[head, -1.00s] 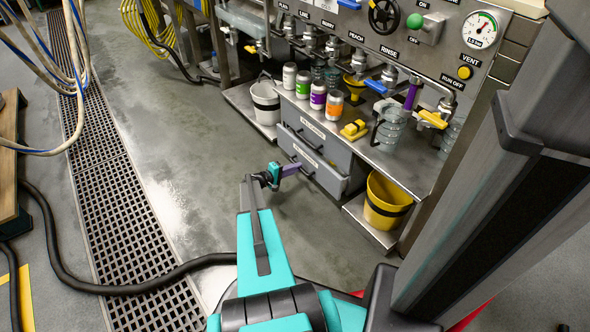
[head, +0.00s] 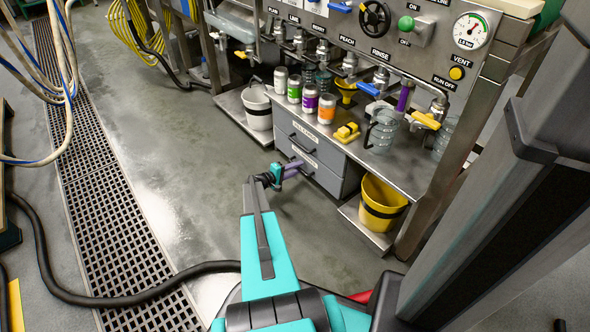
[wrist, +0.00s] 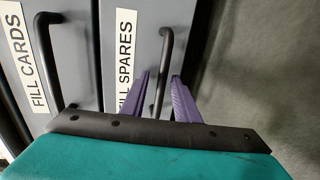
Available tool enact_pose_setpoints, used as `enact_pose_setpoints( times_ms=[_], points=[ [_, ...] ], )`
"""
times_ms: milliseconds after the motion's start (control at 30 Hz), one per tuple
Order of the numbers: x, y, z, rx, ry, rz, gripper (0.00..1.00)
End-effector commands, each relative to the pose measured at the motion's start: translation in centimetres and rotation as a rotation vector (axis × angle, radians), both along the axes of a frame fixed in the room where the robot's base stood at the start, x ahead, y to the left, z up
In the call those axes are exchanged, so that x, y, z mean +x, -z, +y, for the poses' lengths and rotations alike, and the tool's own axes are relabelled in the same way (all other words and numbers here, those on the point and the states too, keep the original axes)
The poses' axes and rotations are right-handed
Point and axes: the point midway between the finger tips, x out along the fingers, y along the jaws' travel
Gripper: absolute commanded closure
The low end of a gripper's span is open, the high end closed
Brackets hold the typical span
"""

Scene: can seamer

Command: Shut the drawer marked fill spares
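The fill spares drawer (head: 325,180) is the lower grey drawer under the steel counter. In the head view its front looks flush or nearly flush with the drawer above; a small gap cannot be ruled out. In the wrist view its label (wrist: 125,58) and black bar handle (wrist: 165,50) show clearly. My gripper (head: 291,168) is at this drawer's front. In the wrist view my gripper (wrist: 160,88) has its two purple fingers apart, one on each side of the handle. Whether the fingertips touch the drawer face cannot be told.
The fill cards drawer (wrist: 62,45) is directly above. A yellow bucket (head: 381,204) stands right of the drawers, a white bucket (head: 257,108) to their left. Cans and a yellow tool (head: 346,132) stand on the counter (head: 390,170). The floor (head: 185,120) to the left is clear.

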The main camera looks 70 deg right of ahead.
Motion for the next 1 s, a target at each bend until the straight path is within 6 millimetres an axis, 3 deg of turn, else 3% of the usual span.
enact_pose_setpoints(
  times_ms=[467, 1000],
  points=[
    [1.0, -0.4, 1.6, 0.001, -0.005, 0.0, 0.72],
    [4.8, -2.2, 8.7, 0.001, -0.005, 0.0, 0.72]
  ],
)
